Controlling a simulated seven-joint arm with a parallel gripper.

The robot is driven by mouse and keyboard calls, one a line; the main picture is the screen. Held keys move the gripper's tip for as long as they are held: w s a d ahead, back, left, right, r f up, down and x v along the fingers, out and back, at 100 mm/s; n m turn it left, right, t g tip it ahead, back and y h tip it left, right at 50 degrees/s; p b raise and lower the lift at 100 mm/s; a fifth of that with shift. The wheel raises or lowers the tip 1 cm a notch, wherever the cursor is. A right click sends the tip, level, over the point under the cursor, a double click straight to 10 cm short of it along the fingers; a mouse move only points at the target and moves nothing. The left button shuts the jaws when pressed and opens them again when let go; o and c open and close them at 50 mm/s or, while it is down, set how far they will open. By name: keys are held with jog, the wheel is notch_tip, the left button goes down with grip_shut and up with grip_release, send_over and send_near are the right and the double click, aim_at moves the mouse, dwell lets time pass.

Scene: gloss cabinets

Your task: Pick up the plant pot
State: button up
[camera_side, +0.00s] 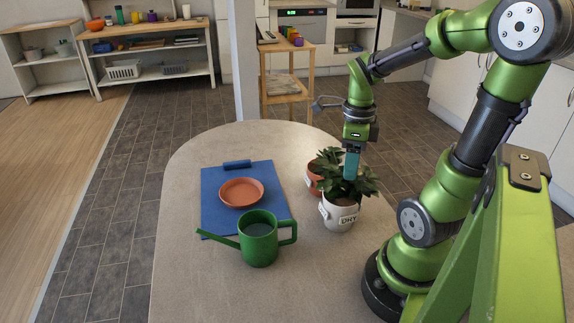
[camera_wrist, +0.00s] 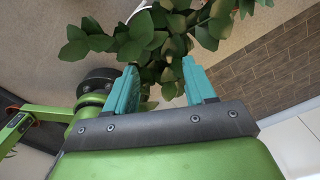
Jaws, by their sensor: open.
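A white plant pot (camera_side: 341,217) with a "DRY" label holds a leafy green plant (camera_side: 350,183) and stands upright on the table. A terracotta pot (camera_side: 314,181) stands just behind it at the left, partly hidden by leaves. My gripper (camera_side: 351,172) points down into the leaves above the white pot. In the wrist view its two teal fingers (camera_wrist: 162,90) are apart, with leaves (camera_wrist: 172,47) beyond and around the tips. A bit of white pot (camera_wrist: 140,10) shows at the top of the wrist view; most of it is hidden.
A green watering can (camera_side: 259,241) stands left of the pots, spout to the left. A terracotta saucer (camera_side: 241,193) lies on a blue clipboard (camera_side: 215,213). The table (camera_side: 190,285) is clear at its front left and back.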

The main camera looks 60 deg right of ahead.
send_over(342, 198)
jog(key=shift+s+d+f, duration=0.15)
jog(key=shift+f, duration=0.75)
jog(key=shift+s+d+f, duration=0.15)
jog(key=shift+f, duration=0.8)
jog(key=shift+s+d+f, duration=0.15)
jog(key=shift+f, duration=0.75)
grip_shut()
